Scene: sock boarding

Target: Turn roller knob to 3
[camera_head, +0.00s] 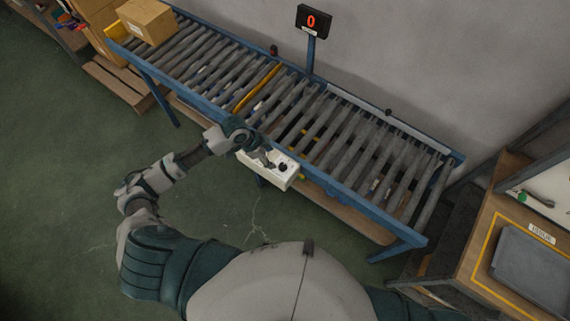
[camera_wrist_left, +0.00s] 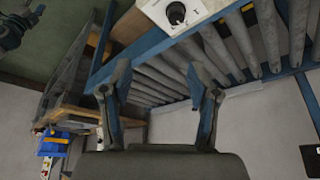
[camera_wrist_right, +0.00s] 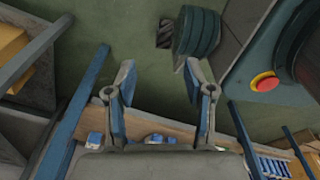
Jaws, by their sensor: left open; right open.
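The black roller knob (camera_head: 283,167) sits on a white control box (camera_head: 279,181) at the conveyor's near side. In the left wrist view the knob (camera_wrist_left: 176,13) shows at the top edge, on the white box face with markings too small to read. My left gripper (camera_head: 268,159) is beside the knob, over the box; in its wrist view (camera_wrist_left: 158,80) the fingers are spread, empty and apart from the knob. My right gripper (camera_wrist_right: 160,75) is open and empty, and is out of the head view. The display (camera_head: 313,20) on a post reads a red 0.
The roller conveyor (camera_head: 343,128) runs across behind the box. A cardboard box (camera_head: 147,20) rests on its far left end. A wooden bench (camera_head: 484,258) with a grey bin (camera_head: 533,268) stands at right. A red button (camera_wrist_right: 265,82) shows in the right wrist view.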

